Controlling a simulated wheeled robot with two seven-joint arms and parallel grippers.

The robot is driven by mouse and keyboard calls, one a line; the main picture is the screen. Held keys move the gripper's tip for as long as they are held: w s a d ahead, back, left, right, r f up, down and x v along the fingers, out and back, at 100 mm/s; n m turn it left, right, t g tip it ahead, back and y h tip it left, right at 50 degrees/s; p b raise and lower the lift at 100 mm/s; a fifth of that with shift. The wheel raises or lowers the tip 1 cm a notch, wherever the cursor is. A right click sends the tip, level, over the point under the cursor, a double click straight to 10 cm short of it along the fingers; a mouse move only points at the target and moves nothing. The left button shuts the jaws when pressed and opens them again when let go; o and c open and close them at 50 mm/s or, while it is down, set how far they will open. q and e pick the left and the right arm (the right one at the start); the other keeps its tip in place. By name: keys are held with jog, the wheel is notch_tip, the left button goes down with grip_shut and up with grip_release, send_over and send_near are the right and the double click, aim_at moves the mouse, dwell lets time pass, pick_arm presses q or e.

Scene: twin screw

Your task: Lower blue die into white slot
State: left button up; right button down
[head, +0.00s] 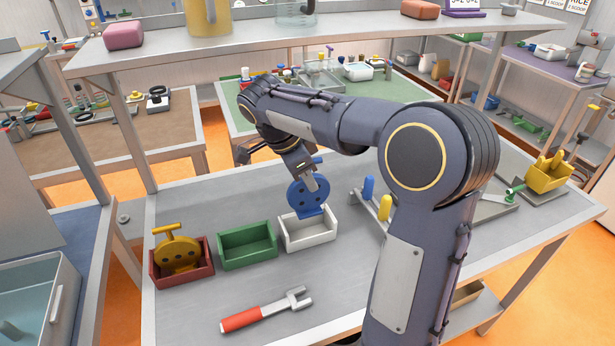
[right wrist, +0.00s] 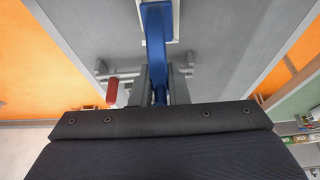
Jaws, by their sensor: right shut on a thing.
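The blue die (head: 308,195) is a round plate with holes, held upright by my right gripper (head: 312,181). Its lower edge is at the white slot (head: 310,237), an open white box on the grey table. It seems to be over or just inside the box's back part; whether it touches the floor of the box I cannot tell. In the right wrist view the blue die (right wrist: 156,40) runs up from between the fingers of my right gripper (right wrist: 160,85), with the white slot partly hidden behind it. My left gripper is not in view.
A green box (head: 247,246) stands empty left of the white one. A red box (head: 182,272) holds a yellow die (head: 178,250). A red-handled wrench (head: 265,309) lies in front. A holder with blue and yellow handles (head: 385,207) stands to the right, close to my arm.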

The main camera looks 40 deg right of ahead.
aim_at(293, 185)
jog(key=shift+f, duration=0.2)
jog(key=shift+w+a+f+b, duration=0.1)
jog(key=shift+a+f+b, duration=0.05)
jog(key=shift+f+b, duration=3)
jog(key=shift+f, duration=0.8)
jog(key=c, duration=1.3)
grip_release()
jog(key=v, duration=0.7)
jog(key=shift+a+r, duration=0.15)
jog(key=shift+r, duration=0.25)
